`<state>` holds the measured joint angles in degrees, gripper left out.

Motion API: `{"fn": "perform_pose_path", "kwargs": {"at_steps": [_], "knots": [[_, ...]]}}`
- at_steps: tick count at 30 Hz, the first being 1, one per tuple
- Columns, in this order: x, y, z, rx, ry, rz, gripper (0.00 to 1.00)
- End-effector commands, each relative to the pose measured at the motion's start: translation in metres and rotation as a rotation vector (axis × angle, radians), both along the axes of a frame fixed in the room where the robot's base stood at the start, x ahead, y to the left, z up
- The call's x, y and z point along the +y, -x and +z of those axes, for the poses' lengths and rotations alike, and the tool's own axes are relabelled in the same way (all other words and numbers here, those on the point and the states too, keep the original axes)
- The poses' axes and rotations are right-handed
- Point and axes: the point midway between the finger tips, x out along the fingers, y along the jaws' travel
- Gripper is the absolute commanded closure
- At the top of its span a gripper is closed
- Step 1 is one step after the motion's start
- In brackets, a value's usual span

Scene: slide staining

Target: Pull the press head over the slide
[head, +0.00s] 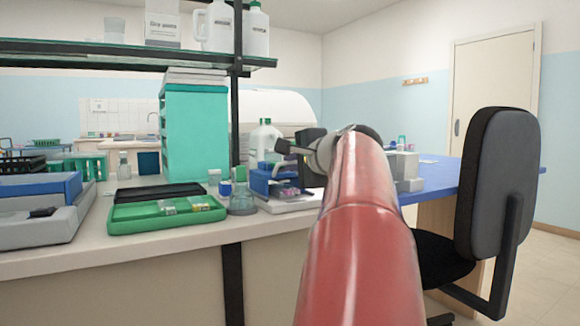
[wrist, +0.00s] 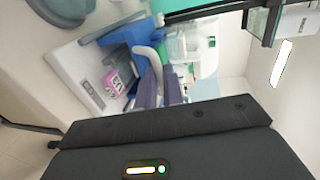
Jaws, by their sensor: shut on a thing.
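The blue press (head: 262,180) stands on a white base at the bench's right end, just left of my arm. In the wrist view the press (wrist: 118,36) appears sideways, with a pale curved handle (wrist: 150,56) close to my fingers. A pink-marked slide (wrist: 117,83) lies on the white base (wrist: 72,62), uncovered in this view. My gripper (head: 284,147) is above and beside the press. In the wrist view its fingers (wrist: 162,92) are shut at the handle of the press head; the exact contact is partly hidden.
A glass flask (head: 242,200) stands close left of the press. A green tray (head: 165,213) with slides lies further left. A white bottle (head: 265,138) stands behind the press. A shelf (head: 130,60) hangs above, and a black chair (head: 497,180) stands at right.

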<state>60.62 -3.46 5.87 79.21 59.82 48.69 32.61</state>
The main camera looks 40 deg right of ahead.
Motion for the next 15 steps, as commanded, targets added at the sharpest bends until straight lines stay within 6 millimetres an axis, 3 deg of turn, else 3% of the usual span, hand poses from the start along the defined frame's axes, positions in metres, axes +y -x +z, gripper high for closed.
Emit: {"fn": "perform_pose_path", "kwargs": {"at_steps": [2, 3, 7, 15], "knots": [[-0.0004, 0.0022, -0.0032, 0.009, -0.002, 0.000, 1.00], [-0.0004, 0.0022, -0.0034, 0.010, -0.001, 0.000, 0.86], [-0.0004, 0.0017, -0.0029, 0.008, -0.001, 0.000, 0.70], [0.0001, 0.0018, -0.0017, 0.005, 0.000, 0.000, 0.70]]}}
